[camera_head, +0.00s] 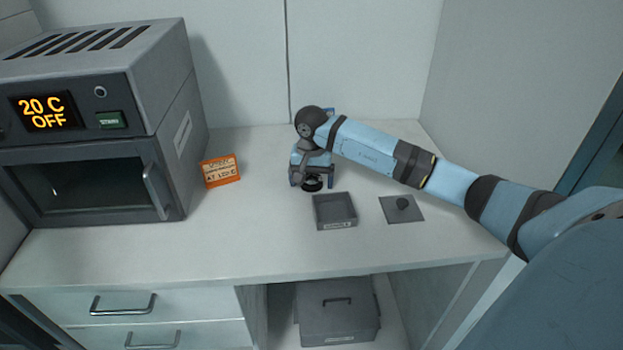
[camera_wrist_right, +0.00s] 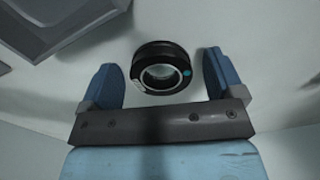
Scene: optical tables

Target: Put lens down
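The lens (camera_head: 312,185) is a short dark ring standing on the white bench top, just behind the small grey tray (camera_head: 334,226). In the right wrist view the lens (camera_wrist_right: 160,52) shows a black barrel, clear glass and a teal dot. My right gripper (camera_head: 311,179) is at the lens, pointing down. In the wrist view its two blue fingers (camera_wrist_right: 160,64) stand either side of the lens, with a visible gap on each side. It is open and holds nothing. My left gripper is in neither view.
An oven (camera_head: 80,187) reading "20 C OFF" stands at the left. An orange sign (camera_head: 220,171) stands beside it. The bench front is clear. A lidded grey box (camera_head: 338,315) is below.

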